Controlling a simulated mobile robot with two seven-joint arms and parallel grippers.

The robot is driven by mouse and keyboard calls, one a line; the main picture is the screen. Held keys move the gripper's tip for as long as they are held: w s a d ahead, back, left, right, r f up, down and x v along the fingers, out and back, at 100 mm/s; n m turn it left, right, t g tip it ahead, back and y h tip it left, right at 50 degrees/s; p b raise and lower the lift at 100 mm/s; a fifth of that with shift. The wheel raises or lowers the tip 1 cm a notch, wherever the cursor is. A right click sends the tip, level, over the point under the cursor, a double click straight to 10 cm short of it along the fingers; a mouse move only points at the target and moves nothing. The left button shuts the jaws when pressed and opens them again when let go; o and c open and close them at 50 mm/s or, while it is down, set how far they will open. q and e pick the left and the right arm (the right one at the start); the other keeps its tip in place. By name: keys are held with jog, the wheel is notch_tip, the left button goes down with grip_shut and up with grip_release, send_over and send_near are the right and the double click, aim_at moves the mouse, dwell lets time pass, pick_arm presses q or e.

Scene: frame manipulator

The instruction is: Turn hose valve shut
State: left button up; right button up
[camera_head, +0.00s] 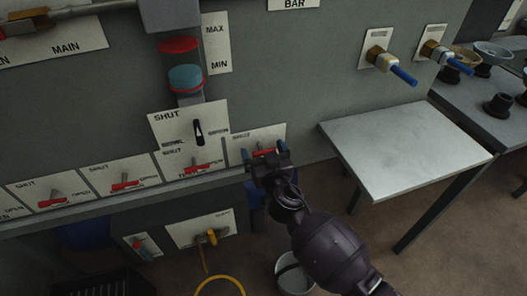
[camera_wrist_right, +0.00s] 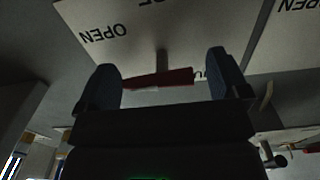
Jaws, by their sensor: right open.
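My right gripper (camera_head: 264,152) is open at the rightmost red lever (camera_head: 266,151) on the row of labelled valve plates. In the right wrist view the red lever (camera_wrist_right: 158,79) lies crosswise between the two blue fingertips (camera_wrist_right: 162,77), with a visible gap at the right finger; contact at the left finger is unclear. Its plate (camera_wrist_right: 125,35) reads OPEN, partly cut off. Which valve the task means is not labelled clearly. My left gripper is not in view.
Several other red levers (camera_head: 124,185) line the ledge to the left. A black-handled switch (camera_head: 198,132) is above. A grey side table (camera_head: 405,150) stands right, under two blue-handled taps (camera_head: 403,76). A bucket (camera_head: 293,275) is on the floor beside my right arm.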

jog(key=c, duration=0.7)
jog(key=shift+c, duration=0.9)
